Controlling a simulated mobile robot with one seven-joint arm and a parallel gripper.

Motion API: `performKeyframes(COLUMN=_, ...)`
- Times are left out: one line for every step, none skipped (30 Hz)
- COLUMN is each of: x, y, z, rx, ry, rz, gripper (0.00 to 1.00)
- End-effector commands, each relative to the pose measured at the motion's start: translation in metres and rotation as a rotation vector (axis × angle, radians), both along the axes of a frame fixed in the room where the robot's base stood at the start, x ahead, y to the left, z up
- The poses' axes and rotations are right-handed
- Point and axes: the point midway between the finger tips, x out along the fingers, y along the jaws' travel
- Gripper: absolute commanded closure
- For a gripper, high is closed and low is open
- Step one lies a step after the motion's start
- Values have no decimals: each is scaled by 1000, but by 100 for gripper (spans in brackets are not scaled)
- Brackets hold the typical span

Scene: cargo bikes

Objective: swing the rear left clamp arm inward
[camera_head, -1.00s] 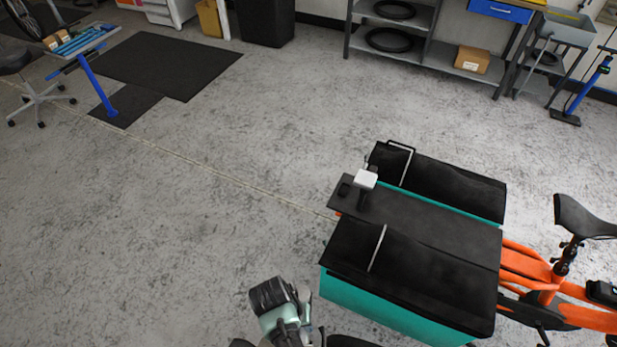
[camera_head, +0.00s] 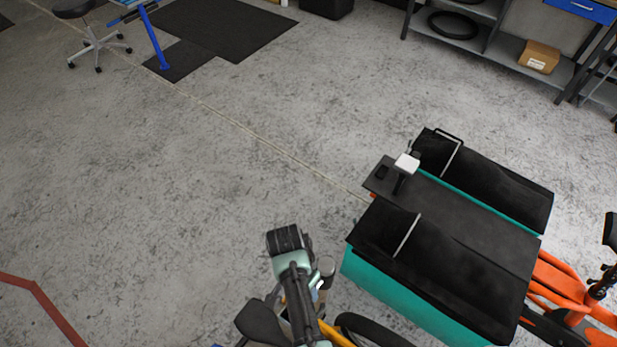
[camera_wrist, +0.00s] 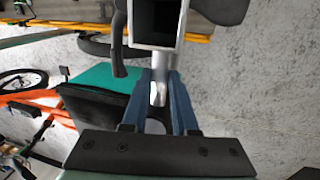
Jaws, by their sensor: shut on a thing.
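In the wrist view, my gripper (camera_wrist: 159,105) has two blue fingers close together around a pale metal piece (camera_wrist: 158,92), which looks like the clamp arm. It joins or lies just below a silver square tube (camera_wrist: 155,28) with a dark hollow end. Which clamp arm it is cannot be told from this close view. In the head view, my pale green and dark arm (camera_head: 291,268) is at the bottom centre, over a bike with a yellow frame (camera_head: 335,334). The fingers and the clamp are hidden or too small there.
An orange bike (camera_head: 560,283) with black-topped teal bags (camera_head: 400,298) stands close to the right of my arm. A black saddle (camera_head: 262,324) and a wheel (camera_head: 368,328) are close below. Open grey floor (camera_head: 170,220) lies to the left.

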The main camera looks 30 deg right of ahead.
Motion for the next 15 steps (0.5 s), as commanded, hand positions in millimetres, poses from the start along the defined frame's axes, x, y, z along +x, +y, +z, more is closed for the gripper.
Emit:
performKeyframes(x=2, y=0, z=1, rx=1, ry=-5, rz=-6, gripper=100)
performKeyframes(x=2, y=0, z=1, rx=2, ry=-5, rz=-6, gripper=100)
performKeyframes(x=2, y=0, z=1, rx=1, ry=-5, rz=-7, gripper=100)
performKeyframes(x=2, y=0, z=1, rx=1, ry=-5, rz=-7, gripper=100)
performKeyframes(x=2, y=0, z=1, rx=1, ry=-5, rz=-7, gripper=100)
performKeyframes(x=2, y=0, z=1, rx=2, ry=-6, rz=-7, gripper=100)
performKeyframes(x=2, y=0, z=1, rx=2, ry=-6, rz=-7, gripper=100)
performKeyframes(x=2, y=0, z=1, rx=2, ry=-6, rz=-7, gripper=100)
performKeyframes(x=2, y=0, z=1, rx=2, ry=-6, rz=-7, gripper=100)
performKeyframes(x=2, y=0, z=1, rx=2, ry=-6, rz=-7, gripper=70)
performKeyframes(x=2, y=0, z=1, rx=2, ry=-7, rz=-7, gripper=64)
performKeyframes(x=2, y=0, z=1, rx=2, ry=-6, rz=-7, gripper=57)
performKeyframes(x=2, y=0, z=1, rx=2, ry=-6, rz=-6, gripper=52)
performKeyframes(x=2, y=0, z=1, rx=2, ry=-5, rz=-6, gripper=46)
performKeyframes(x=1, y=0, z=1, rx=2, ry=-5, rz=-6, gripper=43)
